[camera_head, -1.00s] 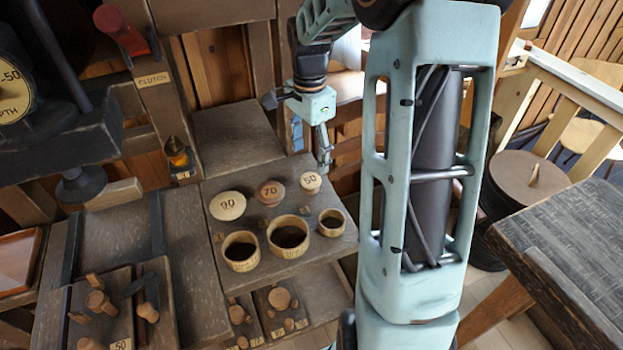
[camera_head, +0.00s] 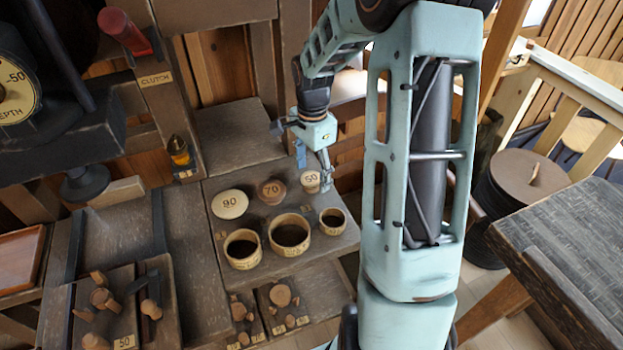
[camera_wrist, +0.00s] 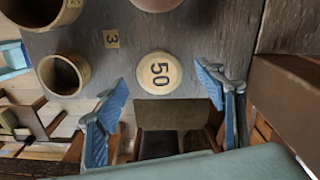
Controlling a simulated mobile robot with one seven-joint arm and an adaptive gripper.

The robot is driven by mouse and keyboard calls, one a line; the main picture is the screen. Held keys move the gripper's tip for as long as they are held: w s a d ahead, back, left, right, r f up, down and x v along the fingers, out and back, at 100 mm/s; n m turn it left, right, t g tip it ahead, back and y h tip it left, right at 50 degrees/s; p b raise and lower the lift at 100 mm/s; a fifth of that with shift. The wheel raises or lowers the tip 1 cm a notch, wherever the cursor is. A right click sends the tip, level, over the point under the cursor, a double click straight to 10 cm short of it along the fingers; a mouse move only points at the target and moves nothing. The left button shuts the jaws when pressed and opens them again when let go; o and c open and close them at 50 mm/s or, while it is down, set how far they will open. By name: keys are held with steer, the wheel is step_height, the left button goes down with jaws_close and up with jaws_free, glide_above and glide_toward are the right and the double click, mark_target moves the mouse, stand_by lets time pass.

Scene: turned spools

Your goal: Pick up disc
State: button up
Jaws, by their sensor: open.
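A pale round disc marked 50 (camera_head: 310,179) sits at the right end of the back row on the wooden shelf (camera_head: 275,222). It also shows in the wrist view (camera_wrist: 159,73), upright to read sideways, just beyond and between my fingertips. A pale disc marked 90 (camera_head: 230,204) and a browner disc marked 70 (camera_head: 271,191) are to its left. My gripper (camera_head: 314,172) is open and empty, with its blue-padded fingers (camera_wrist: 161,82) apart on either side of the 50 disc. I cannot tell how high the fingertips are above the shelf.
Three round wooden cups stand in front of the discs: left (camera_head: 242,248), middle (camera_head: 289,234) and right (camera_head: 332,221). A small plate marked 3 (camera_wrist: 111,38) lies near the 50 disc. A raised wooden block (camera_head: 237,138) stands behind the shelf.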

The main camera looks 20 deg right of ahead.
steer(key=shift+f+b, duration=0.25)
steer(key=shift+b, duration=0.05)
stand_by(0.4)
steer(key=c, duration=0.8)
